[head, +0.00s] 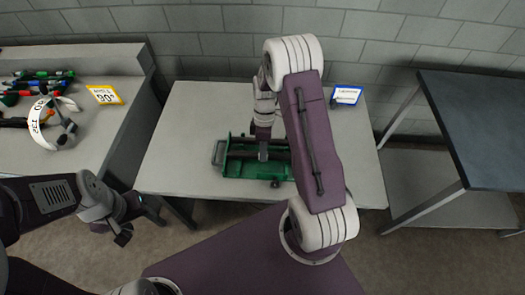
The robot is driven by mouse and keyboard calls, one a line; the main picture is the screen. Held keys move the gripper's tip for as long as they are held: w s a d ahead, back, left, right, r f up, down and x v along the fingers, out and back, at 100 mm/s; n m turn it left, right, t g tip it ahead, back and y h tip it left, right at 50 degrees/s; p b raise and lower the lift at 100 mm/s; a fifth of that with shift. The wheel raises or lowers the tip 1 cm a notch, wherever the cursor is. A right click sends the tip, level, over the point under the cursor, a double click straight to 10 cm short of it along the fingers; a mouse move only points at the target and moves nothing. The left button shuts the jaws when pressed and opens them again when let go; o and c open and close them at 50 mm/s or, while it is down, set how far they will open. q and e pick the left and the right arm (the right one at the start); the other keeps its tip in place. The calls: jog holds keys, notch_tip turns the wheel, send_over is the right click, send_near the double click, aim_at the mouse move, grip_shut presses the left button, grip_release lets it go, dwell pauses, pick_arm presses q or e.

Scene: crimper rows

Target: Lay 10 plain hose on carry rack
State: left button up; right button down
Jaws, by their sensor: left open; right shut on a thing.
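The green carry rack (234,168) lies on the middle table, with a grey handle at its left end and dark lengths inside it. My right gripper (263,154) points down into the rack. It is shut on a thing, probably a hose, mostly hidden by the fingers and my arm. My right arm also covers the rack's right end. My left gripper (124,238) is open and empty, low in front of the left counter. Several dark hose-like pieces (40,75) with green and red parts lie on the left counter; which are plain I cannot tell.
The left counter (95,125) holds a yellow-edged sign (104,95) and a white curved tagged piece (40,122). A blue-edged sign (346,95) stands at the back right of the middle table (185,120), whose left part is clear. A dark bare table (485,120) stands at right.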

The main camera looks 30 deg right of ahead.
jog(key=shift+r, duration=0.1)
jog(key=shift+w+a+f+b, duration=0.15)
jog(key=shift+f+b, duration=0.2)
jog(key=shift+f, duration=0.35)
notch_tip(320, 180, down, 5)
jog(key=b, duration=0.3)
jog(key=shift+f, duration=0.15)
jog(key=shift+f, duration=0.1)
dwell(0.4)
jog(key=c, duration=1.3)
grip_release()
